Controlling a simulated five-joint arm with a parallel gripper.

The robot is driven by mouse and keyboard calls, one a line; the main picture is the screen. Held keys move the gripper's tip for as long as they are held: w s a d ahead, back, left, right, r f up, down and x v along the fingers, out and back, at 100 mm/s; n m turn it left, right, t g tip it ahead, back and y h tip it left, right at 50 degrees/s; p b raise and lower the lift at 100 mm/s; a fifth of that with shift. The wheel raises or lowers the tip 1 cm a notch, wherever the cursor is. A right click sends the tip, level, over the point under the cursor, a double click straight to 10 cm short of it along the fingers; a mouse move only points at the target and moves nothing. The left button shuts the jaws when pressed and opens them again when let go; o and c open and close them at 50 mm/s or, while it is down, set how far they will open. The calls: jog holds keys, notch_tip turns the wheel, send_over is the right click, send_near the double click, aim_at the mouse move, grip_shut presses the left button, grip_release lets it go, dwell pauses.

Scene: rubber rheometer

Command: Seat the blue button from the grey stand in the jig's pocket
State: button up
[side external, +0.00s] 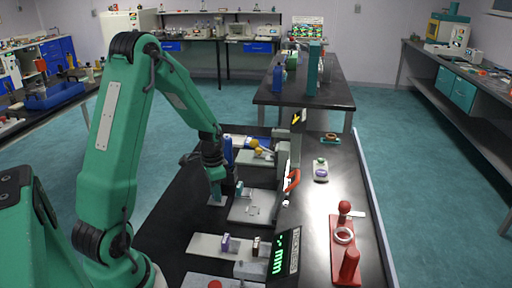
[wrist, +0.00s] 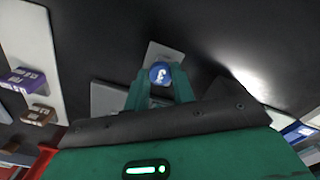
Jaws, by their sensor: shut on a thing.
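The blue button (wrist: 160,73), round with a white mark, sits between the two green fingertips of my gripper (wrist: 159,84) in the wrist view. The gripper is shut on it. The grey stand (wrist: 163,50) shows just beyond and around the button; I cannot tell whether the button still touches it. In the side view my gripper (side external: 217,197) points down, low at the left of the black bench, and the button is hidden there. A grey plate with a small fixture (side external: 252,206), perhaps the jig, lies just right of my gripper; its pocket is not clear.
A pale plate with a purple block (side external: 225,243) and a brown block lies nearer the camera, beside a green-lit display (side external: 285,254). A blue cylinder (side external: 227,150) and a yellow ball-ended part (side external: 256,146) stand behind. A red fixture (side external: 346,262) is at right.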

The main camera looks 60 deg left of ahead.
jog(key=shift+r, duration=0.1)
jog(key=shift+r, duration=0.45)
notch_tip(320, 180, up, 3)
jog(key=d+r, duration=0.7)
jog(key=d, duration=0.4)
jog(key=shift+d, duration=0.35)
jog(key=w+d+r+n, duration=0.2)
jog(key=w+d+r, duration=0.45)
jog(key=d, duration=0.25)
jog(key=shift+s+d+f+m, duration=1)
jog(key=shift+s+f, duration=1.15)
jog(key=shift+f, duration=0.5)
jog(key=w+a+f, duration=0.1)
jog(key=a+f, duration=0.1)
jog(key=a, duration=0.1)
jog(key=w+a+f, duration=0.1)
jog(key=a+f, duration=0.1)
jog(key=a, duration=0.2)
jog(key=w+a+f, duration=0.1)
jog(key=a+f, duration=0.2)
jog(key=a, duration=0.1)
jog(key=shift+w, duration=0.4)
